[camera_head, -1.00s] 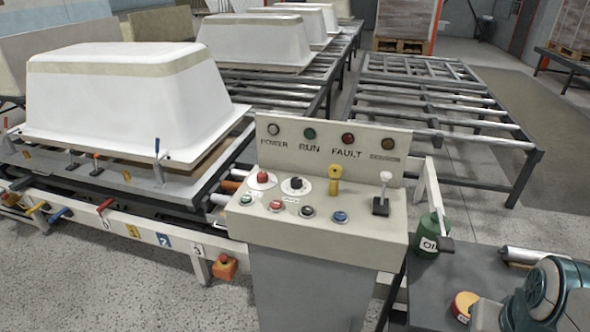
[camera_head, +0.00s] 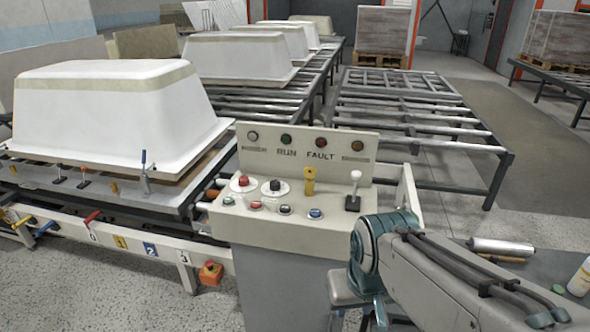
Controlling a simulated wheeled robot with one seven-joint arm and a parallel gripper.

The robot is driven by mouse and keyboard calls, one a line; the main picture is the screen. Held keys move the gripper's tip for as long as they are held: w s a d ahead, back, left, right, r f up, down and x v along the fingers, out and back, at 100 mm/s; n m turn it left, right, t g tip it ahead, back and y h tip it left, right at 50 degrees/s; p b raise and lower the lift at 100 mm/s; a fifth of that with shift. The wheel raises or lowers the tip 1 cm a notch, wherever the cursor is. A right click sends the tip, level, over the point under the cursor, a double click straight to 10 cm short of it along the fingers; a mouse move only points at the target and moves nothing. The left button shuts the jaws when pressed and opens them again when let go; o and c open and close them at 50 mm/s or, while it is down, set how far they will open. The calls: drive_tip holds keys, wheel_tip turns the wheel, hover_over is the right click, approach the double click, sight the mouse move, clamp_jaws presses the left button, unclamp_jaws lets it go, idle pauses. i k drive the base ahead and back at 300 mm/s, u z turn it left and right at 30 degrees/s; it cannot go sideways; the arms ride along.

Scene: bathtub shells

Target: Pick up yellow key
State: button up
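The yellow key (camera_head: 310,182) stands upright on the sloped top of the beige control console (camera_head: 262,222). It is right of the black selector knob (camera_head: 275,187) and left of the white-topped lever (camera_head: 354,190). Nothing covers the key. My arm, with a teal joint, reaches in from the lower right to just beside the console's right edge.
Red, dark and blue buttons sit in front of the key, with an indicator panel (camera_head: 309,150) behind it. A dark table with a metal roller (camera_head: 500,247) and a white bottle (camera_head: 580,277) is at right. White tub shells (camera_head: 115,115) stand at left.

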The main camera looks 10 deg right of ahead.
sight(309, 171)
drive_tip(key=u, duration=0.4)
drive_tip(key=k, duration=0.5)
drive_tip(key=u, duration=0.75)
drive_tip(key=i, duration=1.2)
drive_tip(key=z, duration=1.25)
drive_tip(key=i, duration=0.5)
drive_tip(key=z, duration=0.55)
